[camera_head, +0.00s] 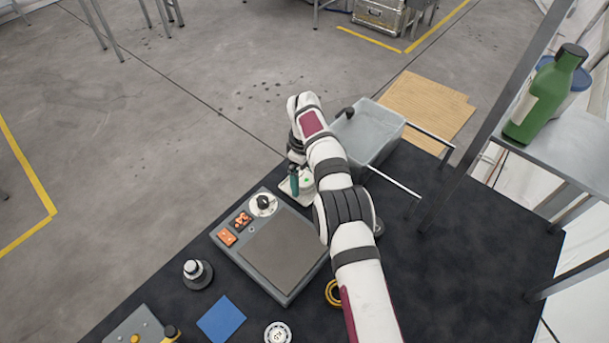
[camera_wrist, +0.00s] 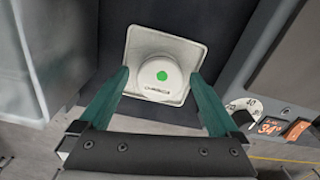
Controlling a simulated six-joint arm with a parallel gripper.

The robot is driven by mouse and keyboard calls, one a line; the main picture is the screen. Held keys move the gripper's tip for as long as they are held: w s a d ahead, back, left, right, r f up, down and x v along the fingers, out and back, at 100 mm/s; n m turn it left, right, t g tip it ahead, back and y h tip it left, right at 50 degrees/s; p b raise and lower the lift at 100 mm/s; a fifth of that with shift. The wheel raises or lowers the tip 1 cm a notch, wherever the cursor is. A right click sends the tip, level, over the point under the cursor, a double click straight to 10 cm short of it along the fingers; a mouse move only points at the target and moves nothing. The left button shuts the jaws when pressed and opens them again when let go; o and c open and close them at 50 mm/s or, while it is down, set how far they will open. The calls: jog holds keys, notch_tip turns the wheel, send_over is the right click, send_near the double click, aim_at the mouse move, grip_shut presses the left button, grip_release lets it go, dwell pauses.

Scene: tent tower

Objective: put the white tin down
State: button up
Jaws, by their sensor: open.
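The white tin (camera_wrist: 158,78) is round, with a green dot and dark lettering on its top. In the wrist view it sits on a pale square dish (camera_wrist: 193,46) with a raised rim. My gripper (camera_wrist: 159,75) is open, its two teal fingers pointing toward the tin from either side, with gaps visible between fingers and tin. In the head view my gripper (camera_head: 296,183) is low over the dish (camera_head: 287,193) at the table's far edge. The tin (camera_head: 307,180) is mostly hidden there by my arm and gripper.
A scale (camera_head: 285,256) with a knob and orange display stands close beside the dish. A grey bin (camera_head: 372,135) is behind my arm. A black-knobbed weight (camera_head: 197,272), a blue square (camera_head: 221,319) and a yellow ring (camera_head: 333,292) lie nearer. The dark table (camera_head: 480,240) is clear at right.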

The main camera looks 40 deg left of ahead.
aim_at(305, 178)
jog(key=shift+r, duration=0.1)
notch_tip(305, 178, up, 12)
jog(key=w+d+r+m, duration=0.1)
jog(key=d+r+m, duration=0.55)
jog(key=d, duration=0.55)
jog(key=d+r+m, duration=0.5)
jog(key=d+r, duration=0.3)
jog(key=d, duration=0.4)
jog(key=s+d+r+m, duration=0.1)
jog(key=s+d+m, duration=0.35)
jog(key=d, duration=0.25)
jog(key=s+d+f+m, duration=0.2)
jog(key=s+d+m, duration=0.1)
jog(key=s, duration=0.3)
jog(key=s+d+f+m+y, duration=0.1)
jog(key=s+d+f+m, duration=0.2)
jog(key=s, duration=0.4)
jog(key=s+d+f+m, duration=0.2)
jog(key=s+d+m, duration=0.1)
jog(key=s, duration=0.4)
jog(key=shift+d+f+m+y, duration=0.15)
jog(key=shift+d+m+y, duration=0.15)
jog(key=shift+d+y, duration=0.15)
jog(key=shift+s, duration=0.1)
